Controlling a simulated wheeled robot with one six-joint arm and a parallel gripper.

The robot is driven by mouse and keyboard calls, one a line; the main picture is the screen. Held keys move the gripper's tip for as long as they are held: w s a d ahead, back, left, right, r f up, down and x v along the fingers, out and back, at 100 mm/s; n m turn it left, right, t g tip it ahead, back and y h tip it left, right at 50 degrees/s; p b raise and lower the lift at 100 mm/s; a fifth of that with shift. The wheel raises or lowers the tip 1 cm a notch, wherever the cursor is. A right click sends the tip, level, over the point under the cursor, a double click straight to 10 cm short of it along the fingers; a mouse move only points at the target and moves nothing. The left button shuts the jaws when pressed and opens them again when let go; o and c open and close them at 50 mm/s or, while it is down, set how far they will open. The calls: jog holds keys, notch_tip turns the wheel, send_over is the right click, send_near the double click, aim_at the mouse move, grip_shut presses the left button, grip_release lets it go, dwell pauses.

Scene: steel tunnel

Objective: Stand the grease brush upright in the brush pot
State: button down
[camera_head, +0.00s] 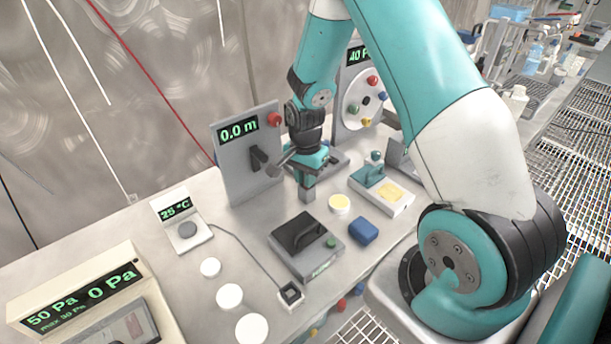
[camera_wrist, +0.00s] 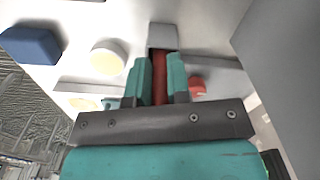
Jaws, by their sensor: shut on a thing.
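The grease brush shows in the wrist view as a dark red handle (camera_wrist: 160,82) between the two teal fingers of my gripper (camera_wrist: 160,68). My gripper is shut on it. In the head view my gripper (camera_head: 307,173) points down over the bench, and the handle is hidden by the fingers. A small grey square block, which looks like the brush pot (camera_head: 307,193), is directly below the fingers; it also shows beyond the fingertips in the wrist view (camera_wrist: 163,34). I cannot tell whether the brush's lower end is inside it.
An upright panel reading 0.0 m (camera_head: 237,165) stands close behind my gripper. In front are a yellow disc (camera_head: 339,204), a blue block (camera_head: 362,230) and a dark-topped box (camera_head: 306,246). A teal-and-white device (camera_head: 382,191) is at right. White discs (camera_head: 229,296) lie at front left.

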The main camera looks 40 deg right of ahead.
jog(key=shift+f, duration=0.1)
jog(key=c, duration=1.1)
grip_release()
jog(key=shift+r, duration=0.5)
notch_tip(320, 180, up, 11)
jog(key=shift+f+b, duration=0.15)
jog(key=shift+b, duration=0.45)
jog(key=s+a+r+n+y, duration=0.1)
jog(key=s+a+r+n, duration=0.45)
jog(key=a, duration=0.25)
jog(key=s+a+r+n+y, duration=0.2)
jog(key=s+a+r+n, duration=0.2)
jog(key=s+a+n, duration=0.3)
jog(key=s+a+r+n, duration=0.1)
jog(key=s+a+n, duration=0.1)
jog(key=s+n, duration=0.1)
jog(key=s+a+r+n, duration=0.1)
jog(key=s+a+n, duration=0.1)
jog(key=s, duration=0.1)
jog(key=s+a+r+n+y, duration=0.1)
jog(key=s+a+n, duration=0.1)
jog(key=s+n, duration=0.1)
jog(key=shift+s+a+n, duration=0.35)
jog(key=shift+a, duration=0.05)
